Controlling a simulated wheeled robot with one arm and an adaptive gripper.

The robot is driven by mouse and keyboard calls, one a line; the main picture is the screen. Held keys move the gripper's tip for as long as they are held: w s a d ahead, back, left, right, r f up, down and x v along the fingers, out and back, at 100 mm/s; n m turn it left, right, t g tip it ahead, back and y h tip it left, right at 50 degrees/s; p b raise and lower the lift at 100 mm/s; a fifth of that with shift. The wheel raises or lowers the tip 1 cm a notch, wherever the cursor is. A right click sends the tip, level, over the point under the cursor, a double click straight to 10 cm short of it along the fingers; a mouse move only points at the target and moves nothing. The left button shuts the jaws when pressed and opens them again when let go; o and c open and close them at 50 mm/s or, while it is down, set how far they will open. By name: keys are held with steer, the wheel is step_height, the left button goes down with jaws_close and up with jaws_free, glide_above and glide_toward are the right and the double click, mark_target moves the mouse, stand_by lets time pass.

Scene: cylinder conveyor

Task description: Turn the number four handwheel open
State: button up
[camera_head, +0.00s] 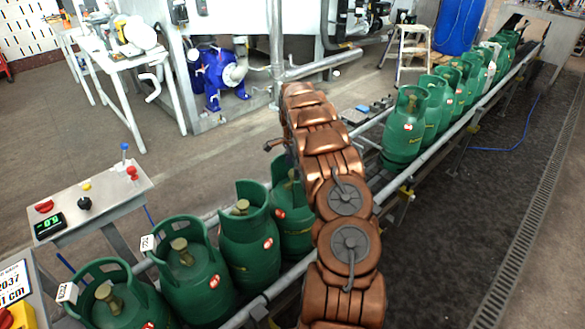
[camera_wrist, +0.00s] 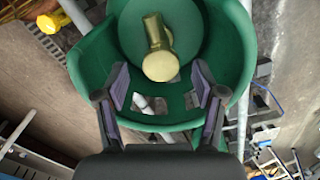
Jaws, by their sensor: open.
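In the wrist view, a green cylinder (camera_wrist: 210,25) stands below my gripper, with a brass valve (camera_wrist: 156,30) inside its collar. The valve's round yellowish end (camera_wrist: 160,66) lies just beyond my fingertips, midway between them. My gripper (camera_wrist: 161,88) is open and empty, its two dark fingers over the near part of the collar. In the head view my arm hides my gripper and part of a green cylinder (camera_head: 289,217), fourth from the near left end. Nearer cylinders (camera_head: 250,240) show brass valves (camera_head: 181,250). Small white tags (camera_head: 148,242) are on two collars; no number four is readable.
A conveyor with metal rails (camera_head: 262,300) carries the cylinders; several more (camera_head: 405,130) stand beyond my arm. A control box (camera_head: 90,200) with knobs and a display stands at left. A white table (camera_head: 125,55) is behind.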

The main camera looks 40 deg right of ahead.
steer(key=shift+f, duration=0.95)
steer(key=c, duration=1.1)
steer(key=shift+c, duration=0.2)
steer(key=shift+f+b, duration=0.15)
steer(key=shift+b, duration=0.15)
